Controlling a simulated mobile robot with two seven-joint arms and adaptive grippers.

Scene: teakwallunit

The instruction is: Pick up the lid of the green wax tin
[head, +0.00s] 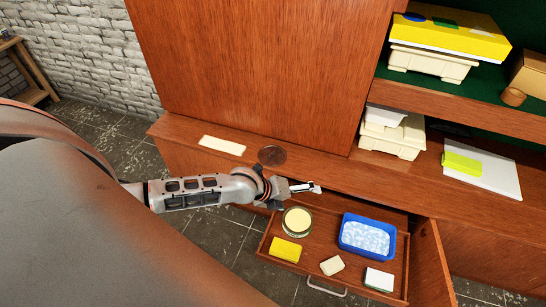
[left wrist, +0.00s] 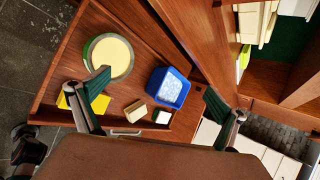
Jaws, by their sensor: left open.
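A round tin (head: 297,221) with a green side and a cream top stands in the open drawer, at its back left. It also shows in the left wrist view (left wrist: 108,57). I cannot tell whether the cream top is a lid or bare wax. A dark round disc (head: 271,155) lies flat on the wooden ledge above the drawer; I cannot tell whether it is a lid. My left gripper (head: 309,187) is open and empty, above the drawer's back edge and apart from the tin. Its two fingers show spread in the left wrist view (left wrist: 157,92).
The drawer (head: 312,278) also holds a yellow block (head: 285,250), a cream block (head: 332,265), a white block (head: 379,279) and a blue tub (head: 367,237). A cabinet door (head: 428,262) stands open at right. A pale card (head: 222,145) lies on the ledge.

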